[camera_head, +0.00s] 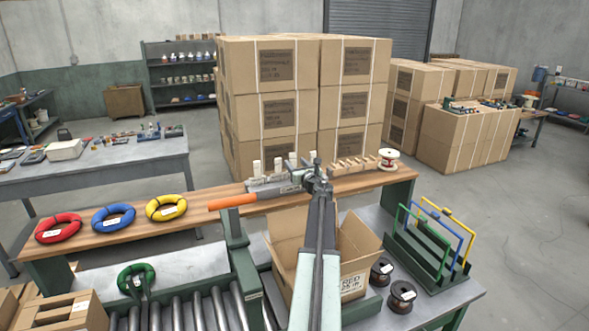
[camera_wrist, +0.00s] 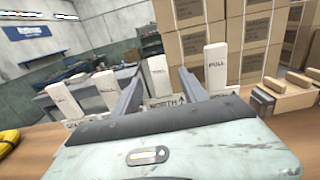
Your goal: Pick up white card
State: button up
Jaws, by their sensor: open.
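Several white upright cards stand in a row in a grey holder on the wooden bench top. In the wrist view one white card (camera_wrist: 158,74) shows between my fingers, another (camera_wrist: 215,62) stands right of them, and two more, (camera_wrist: 108,90) and (camera_wrist: 63,100), stand to the left. In the head view a white card (camera_head: 257,168) shows at the row's left end; my gripper (camera_head: 315,166) partly hides the right end. My gripper is open and empty, its fingers (camera_wrist: 161,78) pointing at the row. Whether they reach around a card, I cannot tell.
An orange-handled grey tool (camera_head: 232,201) lies before the row. Wooden blocks (camera_head: 352,165) and a white-red spool (camera_head: 388,159) stand to the right. Red, blue and yellow coils (camera_head: 166,208) lie left. An open carton (camera_head: 357,245) stands below; stacked boxes (camera_head: 292,95) rise behind.

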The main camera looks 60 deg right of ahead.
jog(key=shift+w+d, duration=0.4)
jog(key=shift+w, duration=0.05)
jog(key=shift+s+a, duration=0.1)
grip_shut()
